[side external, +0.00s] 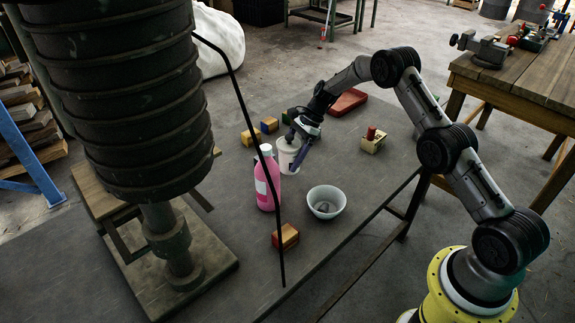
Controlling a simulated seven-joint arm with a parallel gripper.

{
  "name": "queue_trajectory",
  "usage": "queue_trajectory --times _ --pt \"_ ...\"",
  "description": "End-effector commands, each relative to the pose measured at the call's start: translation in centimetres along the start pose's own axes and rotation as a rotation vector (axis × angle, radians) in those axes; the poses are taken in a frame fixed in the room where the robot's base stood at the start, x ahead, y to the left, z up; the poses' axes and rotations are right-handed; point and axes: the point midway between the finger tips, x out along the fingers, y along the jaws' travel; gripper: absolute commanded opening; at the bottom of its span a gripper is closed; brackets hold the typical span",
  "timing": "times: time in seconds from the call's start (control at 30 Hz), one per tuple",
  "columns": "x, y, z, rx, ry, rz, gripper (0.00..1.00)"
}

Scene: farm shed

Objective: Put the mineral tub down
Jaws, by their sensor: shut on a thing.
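The mineral tub appears to be the white cylindrical tub (287,158) near the middle of the dark table. My gripper (294,145) reaches down over it from the upper right and is shut on it. The tub looks upright. The gripper hides its top and part of its right side. I cannot tell whether its base touches the table or is slightly above it.
A pink bottle (267,182) stands close in front of the tub. A white bowl (326,202) and a wooden block (286,237) are nearer. Blocks (269,125), a red tray (348,101) and a small wooden item (373,141) lie behind. A large dark press-like machine (120,90) fills the left.

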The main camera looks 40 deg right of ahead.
Motion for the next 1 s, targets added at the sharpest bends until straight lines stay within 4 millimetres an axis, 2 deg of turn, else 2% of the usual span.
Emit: queue_trajectory --times 0.23,0.43,0.87,0.9,0.97,1.0 --pt "1.1 -1.2 -0.5 -0.003 0.000 -0.004 0.00" --pt "3.2 -1.1 -1.9 -0.001 0.001 -0.003 0.00" --pt "3.7 -1.1 -2.2 -0.002 0.000 -0.004 0.00" --pt "3.8 -1.1 -2.3 -0.001 0.001 -0.002 0.88" --pt "3.8 -1.1 -2.3 -0.001 0.001 -0.003 0.98" --pt "3.8 -1.0 -2.3 -0.001 0.001 -0.002 1.00"
